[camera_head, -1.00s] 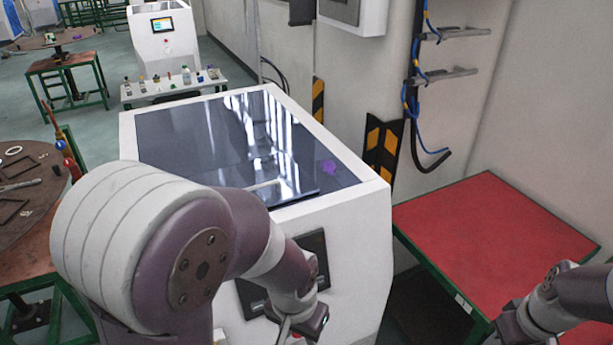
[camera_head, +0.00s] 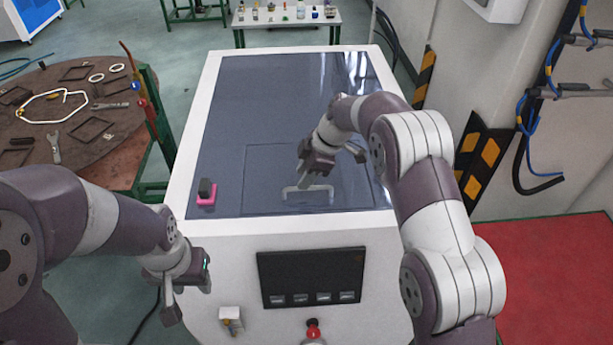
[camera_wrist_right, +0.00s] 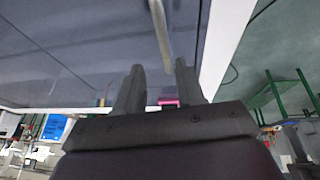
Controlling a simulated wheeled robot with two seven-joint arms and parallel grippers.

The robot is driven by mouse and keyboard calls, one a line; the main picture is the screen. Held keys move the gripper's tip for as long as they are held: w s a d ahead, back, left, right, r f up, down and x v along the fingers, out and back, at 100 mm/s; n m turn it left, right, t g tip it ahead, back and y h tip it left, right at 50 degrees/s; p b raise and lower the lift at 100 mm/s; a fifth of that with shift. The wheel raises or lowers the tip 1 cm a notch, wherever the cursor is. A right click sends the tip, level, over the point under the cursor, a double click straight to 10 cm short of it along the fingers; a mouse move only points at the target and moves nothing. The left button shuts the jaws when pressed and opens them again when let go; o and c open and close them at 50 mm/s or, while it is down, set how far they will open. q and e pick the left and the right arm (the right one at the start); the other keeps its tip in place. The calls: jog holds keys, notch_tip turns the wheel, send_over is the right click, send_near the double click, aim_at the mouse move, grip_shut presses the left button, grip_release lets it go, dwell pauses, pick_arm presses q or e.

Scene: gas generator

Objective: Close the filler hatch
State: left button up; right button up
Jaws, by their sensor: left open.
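The filler hatch (camera_head: 268,165) is an outlined dark panel in the top of the white machine. It looks flat, level with the dark surface around it. Its pale bar handle (camera_head: 292,196) is near the front edge of the panel. My right gripper (camera_head: 305,182) is just above the handle. In the right wrist view, the fingers (camera_wrist_right: 160,82) stand apart, and the handle (camera_wrist_right: 158,30) shows beyond and between them; contact cannot be told. My left gripper (camera_head: 190,300) is open and empty, in front of the machine's left front corner.
A pink-based dark knob (camera_head: 206,193) stands on the top left of the hatch. A dark panel (camera_head: 312,278) and a red knob (camera_head: 313,328) are on the machine's front. A round table (camera_head: 80,150) with loose parts stands left, a red table (camera_head: 560,270) right.

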jog(key=shift+s+a+r, duration=0.1)
jog(key=shift+s+a, duration=0.4)
jog(key=shift+s, duration=0.1)
jog(key=shift+w+d, duration=0.1)
jog(key=shift+w, duration=0.1)
jog(key=shift+w+d+f, duration=0.45)
jog(key=shift+w, duration=0.15)
grip_shut()
jog(key=shift+s+a+r, duration=0.3)
jog(key=shift+s, duration=0.2)
jog(key=shift+w+d+f, duration=0.2)
jog(key=shift+w, duration=0.1)
pick_arm(q)
jog(key=shift+a+r, duration=0.1)
jog(key=shift+s+a, duration=0.1)
jog(key=shift+s, duration=0.15)
pick_arm(e)
jog(key=shift+s+a+r, duration=0.15)
jog(key=shift+s, duration=0.05)
pick_arm(q)
jog(key=shift+w, duration=0.15)
pick_arm(e)
jog(key=shift+w, duration=0.1)
